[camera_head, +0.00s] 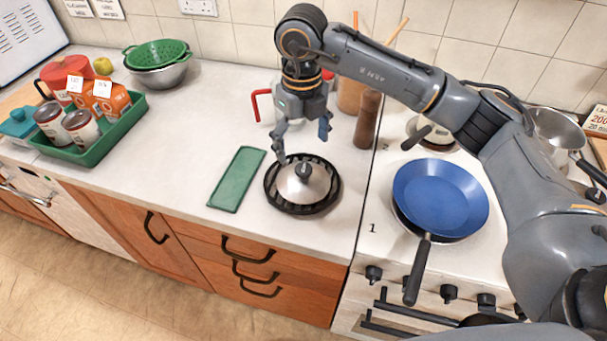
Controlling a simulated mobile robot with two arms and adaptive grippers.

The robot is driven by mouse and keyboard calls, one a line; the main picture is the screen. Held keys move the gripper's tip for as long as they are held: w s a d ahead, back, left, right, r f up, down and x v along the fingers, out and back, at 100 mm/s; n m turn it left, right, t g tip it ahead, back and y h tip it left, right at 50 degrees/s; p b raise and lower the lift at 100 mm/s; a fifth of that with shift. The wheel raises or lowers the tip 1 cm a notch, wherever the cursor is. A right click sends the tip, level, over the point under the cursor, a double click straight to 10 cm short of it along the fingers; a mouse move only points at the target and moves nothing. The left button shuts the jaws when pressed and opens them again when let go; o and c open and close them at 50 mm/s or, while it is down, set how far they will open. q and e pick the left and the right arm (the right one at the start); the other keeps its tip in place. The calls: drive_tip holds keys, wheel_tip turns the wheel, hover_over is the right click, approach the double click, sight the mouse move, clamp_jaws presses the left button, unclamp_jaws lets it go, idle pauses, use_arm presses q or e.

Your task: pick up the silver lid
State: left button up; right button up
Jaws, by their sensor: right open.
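The silver lid (304,186) is a shallow metal dome with a dark knob on top. It rests on a round black ribbed trivet or rack (272,197) on the white counter, left of the stove. My right gripper (303,149) hangs above the lid, pointing down, with its fingers apart. One finger is just behind and left of the knob, the other to the right and higher. The gripper is empty, and I cannot tell if a finger touches the lid. My left gripper is not in view.
A green board (237,179) lies left of the lid. A blue pan (440,195) sits on the stove, handle toward the front. A brown pepper mill (367,119) and a red-handled mug (262,104) stand behind. A green tray (107,137) with cans and cartons is far left.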

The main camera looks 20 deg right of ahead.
sight(304, 169)
wheel_tip(304, 169, down, 3)
drive_tip(key=shift+w+r, duration=0.15)
drive_tip(key=shift+w+f, duration=0.1)
drive_tip(key=shift+f, duration=0.25)
wheel_tip(304, 169, down, 2)
drive_tip(key=p, duration=0.2)
drive_tip(key=shift+d+f+p, duration=0.15)
drive_tip(key=shift+f+p, duration=0.1)
drive_tip(key=shift+p, duration=0.05)
wheel_tip(304, 169, down, 2)
drive_tip(key=shift+f, duration=0.35)
drive_tip(key=c, duration=1.3)
drive_tip(key=shift+s, duration=0.2)
clamp_jaws()
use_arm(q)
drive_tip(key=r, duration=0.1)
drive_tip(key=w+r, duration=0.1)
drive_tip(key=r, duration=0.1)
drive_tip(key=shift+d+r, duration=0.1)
use_arm(e)
drive_tip(key=shift+f, duration=0.1)
